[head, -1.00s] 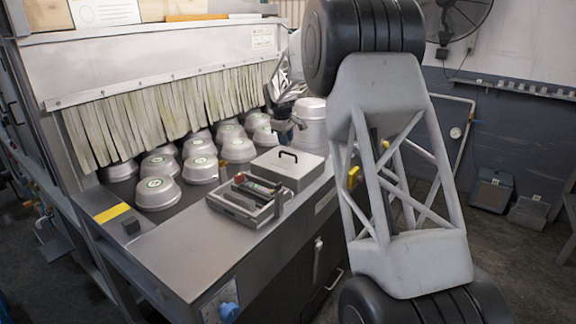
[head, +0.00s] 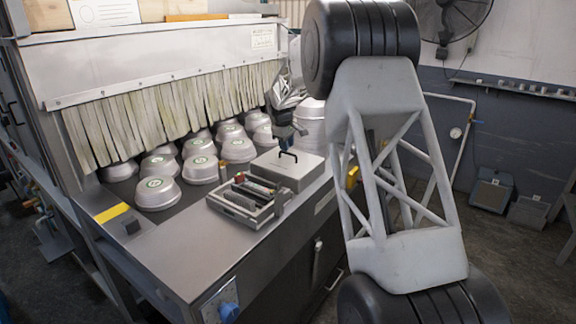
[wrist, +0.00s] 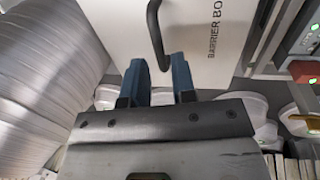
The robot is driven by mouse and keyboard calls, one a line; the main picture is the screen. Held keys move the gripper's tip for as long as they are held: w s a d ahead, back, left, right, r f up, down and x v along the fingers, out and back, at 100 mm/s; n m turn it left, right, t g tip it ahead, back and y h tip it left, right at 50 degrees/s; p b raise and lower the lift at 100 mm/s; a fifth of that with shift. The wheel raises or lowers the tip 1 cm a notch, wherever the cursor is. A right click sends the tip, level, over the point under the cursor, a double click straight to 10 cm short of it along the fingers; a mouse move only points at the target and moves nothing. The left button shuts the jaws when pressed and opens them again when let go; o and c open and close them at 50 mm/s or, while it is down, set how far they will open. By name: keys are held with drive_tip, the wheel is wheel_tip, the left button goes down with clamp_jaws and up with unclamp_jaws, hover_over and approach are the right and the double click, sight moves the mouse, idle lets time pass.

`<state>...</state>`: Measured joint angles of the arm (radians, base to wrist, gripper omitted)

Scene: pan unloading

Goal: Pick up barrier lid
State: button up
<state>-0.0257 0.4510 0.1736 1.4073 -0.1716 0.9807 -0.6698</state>
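The barrier lid (head: 290,166) is a light grey box-like cover with a black arched handle (head: 288,153), on the steel counter in the head view. In the wrist view the white lid (wrist: 203,30) carries the printed letters "BARRIER BO", and its black handle (wrist: 155,35) lies just beyond the fingertips. In the head view my gripper (head: 291,136) is small and just above the handle, so the exact gap is hard to tell.
An open grey tray (head: 238,216) with dark tools sits against the lid's left side. Several metal pans (head: 157,194) stand behind on the counter, below a strip curtain (head: 160,105). A stack of pans (head: 311,120) rises behind the lid. The counter's front left (head: 180,255) is clear.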

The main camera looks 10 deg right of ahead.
sight(289, 154)
drive_tip(key=shift+f, duration=0.1)
drive_tip(key=shift+w+d+f, duration=0.15)
drive_tip(key=shift+f, duration=0.65)
drive_tip(key=shift+w+d+f, duration=0.1)
drive_tip(key=shift+d+f, duration=0.05)
drive_tip(key=shift+f, duration=0.7)
drive_tip(key=shift+w+d+f, duration=0.15)
drive_tip(key=shift+f, duration=0.65)
drive_tip(key=shift+c, duration=0.5)
clamp_jaws()
